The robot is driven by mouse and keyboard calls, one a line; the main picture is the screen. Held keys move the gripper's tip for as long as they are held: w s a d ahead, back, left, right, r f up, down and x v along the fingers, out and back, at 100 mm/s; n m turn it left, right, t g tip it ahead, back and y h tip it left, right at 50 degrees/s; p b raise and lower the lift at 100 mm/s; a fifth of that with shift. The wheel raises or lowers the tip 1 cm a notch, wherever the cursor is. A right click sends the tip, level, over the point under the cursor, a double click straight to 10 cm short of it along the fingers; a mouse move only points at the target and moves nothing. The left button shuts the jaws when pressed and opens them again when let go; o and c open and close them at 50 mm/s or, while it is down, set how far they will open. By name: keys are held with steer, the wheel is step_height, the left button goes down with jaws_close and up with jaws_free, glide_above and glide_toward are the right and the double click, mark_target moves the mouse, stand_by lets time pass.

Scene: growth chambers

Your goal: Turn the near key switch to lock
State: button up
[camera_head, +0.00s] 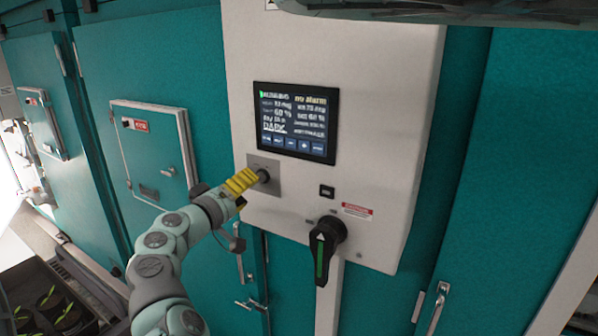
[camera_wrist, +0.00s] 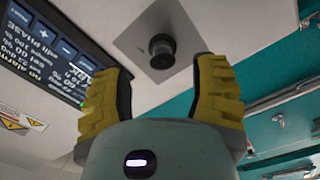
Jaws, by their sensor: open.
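The near key switch is a dark round knob (camera_head: 263,176) on a square grey metal plate (camera_head: 270,163), below the screen on the white control panel. It also shows in the wrist view (camera_wrist: 162,48), between and beyond my fingertips, with the plate (camera_wrist: 140,43) around it. My gripper (camera_head: 250,178) has yellow ribbed fingers and is right in front of the knob. In the wrist view my gripper (camera_wrist: 162,68) is open, with one finger to each side of the knob's line. I see no clear contact. The knob's turned position cannot be read.
The screen (camera_head: 296,122) reads "no alarm" and "DARK". A black rotary handle (camera_head: 325,250) with a green stripe projects from the panel at lower right, near a small black button (camera_head: 327,191). A teal door with a small hatch (camera_head: 150,150) is at left. Potted seedlings (camera_head: 50,300) sit lower left.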

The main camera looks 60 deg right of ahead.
steer(key=shift+w+d+r+p, duration=0.15)
steer(key=shift+d+p, duration=0.4)
steer(key=shift+d, duration=0.75)
steer(key=shift+w+d+f, duration=0.15)
steer(key=shift+d+f, duration=0.05)
steer(key=shift+d, duration=0.3)
jaws_close()
